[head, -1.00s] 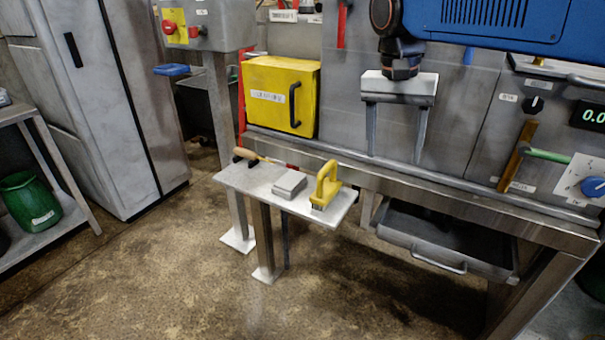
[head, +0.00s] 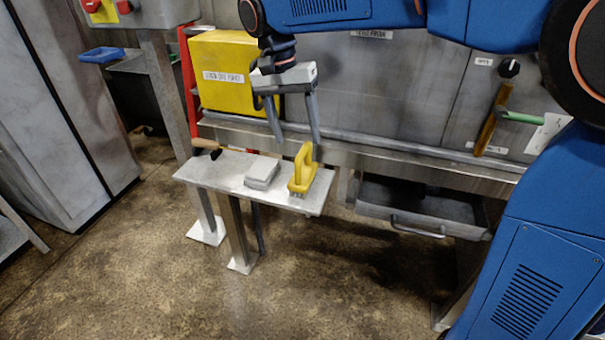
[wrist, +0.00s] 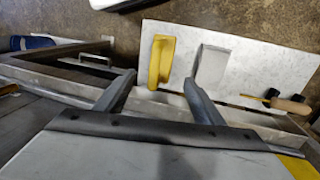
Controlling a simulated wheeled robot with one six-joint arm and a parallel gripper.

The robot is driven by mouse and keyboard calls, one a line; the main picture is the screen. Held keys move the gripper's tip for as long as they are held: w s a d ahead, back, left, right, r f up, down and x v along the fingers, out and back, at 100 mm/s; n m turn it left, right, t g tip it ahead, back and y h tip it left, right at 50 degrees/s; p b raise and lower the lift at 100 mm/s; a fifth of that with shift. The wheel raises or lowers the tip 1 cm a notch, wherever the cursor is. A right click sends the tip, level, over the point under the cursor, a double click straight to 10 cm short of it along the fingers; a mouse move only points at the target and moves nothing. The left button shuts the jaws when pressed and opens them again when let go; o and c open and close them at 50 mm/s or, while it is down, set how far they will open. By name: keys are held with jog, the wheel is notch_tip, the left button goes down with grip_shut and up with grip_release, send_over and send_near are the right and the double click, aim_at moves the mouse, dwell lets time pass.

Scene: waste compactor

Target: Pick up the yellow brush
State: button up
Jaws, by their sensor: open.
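The yellow brush (head: 302,172) stands on the right end of a small grey shelf table (head: 225,172), its looped handle upward. My gripper (head: 297,142) is above and behind it, fingers pointing down, open and empty. One fingertip appears close to the brush handle in the head view, but I cannot tell whether they touch. In the wrist view the brush (wrist: 161,60) lies beyond the fingertips of my gripper (wrist: 158,80), roughly midway between them and apart from both.
A grey block (head: 262,172) sits just left of the brush. A wooden-handled tool (head: 205,144) lies at the table's far left. A yellow box (head: 222,75) is on the wall panel behind. An open drawer (head: 420,212) is to the right. The floor in front is clear.

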aim_at(301, 165)
jog(key=f, duration=0.3)
jog(key=shift+s+d+f, duration=0.15)
jog(key=shift+d+f, duration=0.25)
jog(key=shift+s+d+f, duration=0.1)
jog(key=shift+s+f, duration=0.05)
jog(key=shift+f, duration=0.75)
jog(key=shift+s+d+f, duration=0.1)
jog(key=shift+s+f, duration=0.05)
jog(key=shift+f, duration=0.7)
jog(key=shift+s+f, duration=0.15)
jog(key=shift+f, duration=0.75)
jog(key=c, duration=1.2)
